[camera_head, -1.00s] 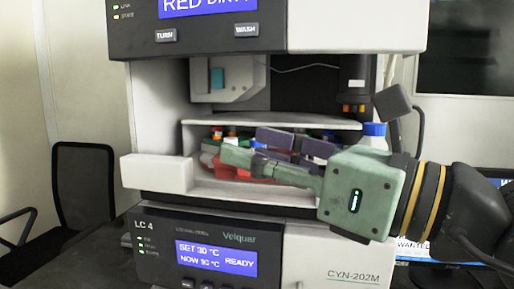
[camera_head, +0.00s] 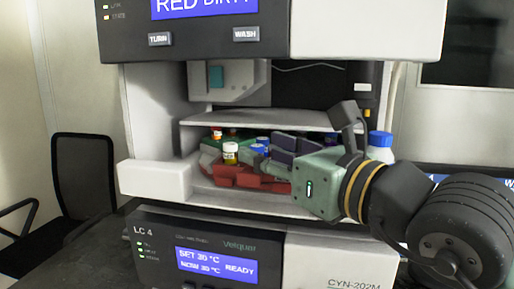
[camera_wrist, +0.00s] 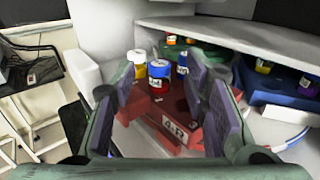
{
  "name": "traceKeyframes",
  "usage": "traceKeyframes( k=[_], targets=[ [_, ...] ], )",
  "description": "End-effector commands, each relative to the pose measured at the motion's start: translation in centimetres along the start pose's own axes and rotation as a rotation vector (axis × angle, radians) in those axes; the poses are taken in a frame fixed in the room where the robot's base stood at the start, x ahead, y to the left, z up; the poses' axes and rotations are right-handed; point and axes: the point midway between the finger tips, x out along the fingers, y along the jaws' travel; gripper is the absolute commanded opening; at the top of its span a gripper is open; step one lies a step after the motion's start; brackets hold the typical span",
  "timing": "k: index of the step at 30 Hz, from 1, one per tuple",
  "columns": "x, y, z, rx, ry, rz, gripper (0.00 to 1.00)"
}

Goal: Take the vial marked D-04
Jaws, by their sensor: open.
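Several small capped vials stand in a red rack (camera_wrist: 150,132) on the open tray. I cannot read D-04 on any label. My gripper (camera_wrist: 160,88) is open and empty over the rack. In the head view my gripper (camera_head: 262,152) reaches in from the right and hides part of the rack.
A white shelf (camera_head: 270,121) lies close above the vials. A blue rack (camera_wrist: 283,88) with more vials is to the right in the wrist view. The white tray front (camera_head: 152,180) juts out at left. A blue-capped bottle (camera_head: 380,146) stands at right.

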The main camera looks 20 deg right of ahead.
Motion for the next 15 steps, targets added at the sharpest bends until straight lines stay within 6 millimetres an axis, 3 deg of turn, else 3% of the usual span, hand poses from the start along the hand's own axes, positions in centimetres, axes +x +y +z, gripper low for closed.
traceKeyframes(
  k=[4,11,15],
  targets=[
    [1.50,0.09,0.13,-0.002,0.001,0.001,0.41],
    [1.66,0.05,-0.02,-0.001,0.000,0.000,0.41],
    [1.64,0.04,-0.01,-0.001,0.000,0.000,0.33]
  ],
)
